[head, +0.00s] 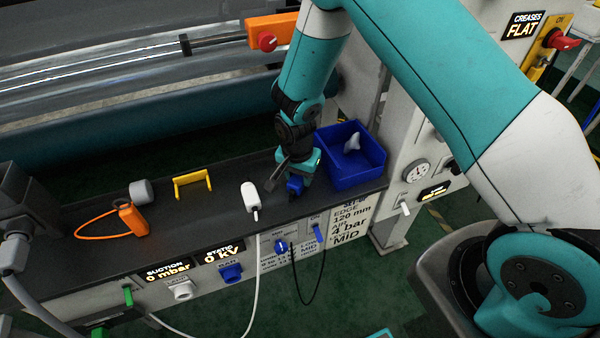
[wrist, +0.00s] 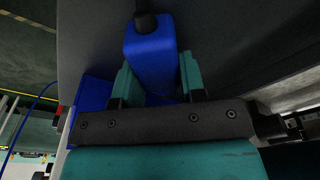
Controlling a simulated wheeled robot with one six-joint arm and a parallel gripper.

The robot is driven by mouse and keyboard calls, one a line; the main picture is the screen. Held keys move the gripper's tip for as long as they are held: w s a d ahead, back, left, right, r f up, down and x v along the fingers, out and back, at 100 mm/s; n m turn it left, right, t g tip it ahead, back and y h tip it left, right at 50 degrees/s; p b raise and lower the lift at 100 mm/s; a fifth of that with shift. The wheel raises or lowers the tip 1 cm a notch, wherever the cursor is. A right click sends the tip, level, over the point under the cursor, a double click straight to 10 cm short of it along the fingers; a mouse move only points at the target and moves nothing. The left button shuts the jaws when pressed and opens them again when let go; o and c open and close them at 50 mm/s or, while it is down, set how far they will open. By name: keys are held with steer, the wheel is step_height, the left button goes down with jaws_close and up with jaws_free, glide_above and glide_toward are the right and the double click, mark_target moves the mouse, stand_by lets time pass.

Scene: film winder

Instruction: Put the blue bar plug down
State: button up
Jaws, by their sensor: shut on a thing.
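The blue bar plug (wrist: 150,55) is a blue block with a black stub at one end. In the wrist view it sits between the two green fingers of my gripper (wrist: 152,80), which is shut on it. In the head view, my gripper (head: 298,177) points down over the dark shelf, just left of the blue bin (head: 352,178). The plug (head: 295,186) shows small and blue at the fingertips, low over the shelf. I cannot tell whether it touches the shelf. A blue socket marked BAR (head: 231,273) is on the front panel, below and left.
A white corded device (head: 251,197), a yellow handle (head: 192,184), a grey cylinder (head: 141,191) and an orange looped item (head: 131,218) occupy the shelf (head: 225,222). A white piece (head: 353,143) lies in the bin. A black cable (head: 316,288) hangs at the front panel.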

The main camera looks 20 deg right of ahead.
steer(key=shift+f, duration=0.15)
steer(key=o, duration=1)
step_height(320, 180, up, 12)
steer(key=a+b, duration=0.1)
steer(key=b, duration=0.2)
step_height(320, 180, up, 4)
steer(key=n+y, duration=0.1)
steer(key=n, duration=0.1)
glide_above(297, 177)
steer(key=s, duration=0.3)
steer(key=s+a+r+n+y, duration=0.1)
steer(key=s+r+n, duration=0.3)
steer(key=s, duration=0.3)
steer(key=s+a+r+n+y, duration=0.1)
steer(key=s+r+n, duration=0.3)
steer(key=s, duration=0.3)
steer(key=s+a+r+n+g+y, duration=0.1)
steer(key=s+r+n+y, duration=0.1)
steer(key=s+r+n, duration=0.3)
steer(key=shift+s+a+n, duration=0.2)
steer(key=shift+s+n, duration=0.1)
steer(key=shift+s, duration=0.2)
steer(key=shift+s+a+n, duration=0.15)
steer(key=shift+s+n, duration=0.15)
steer(key=shift+s, duration=0.2)
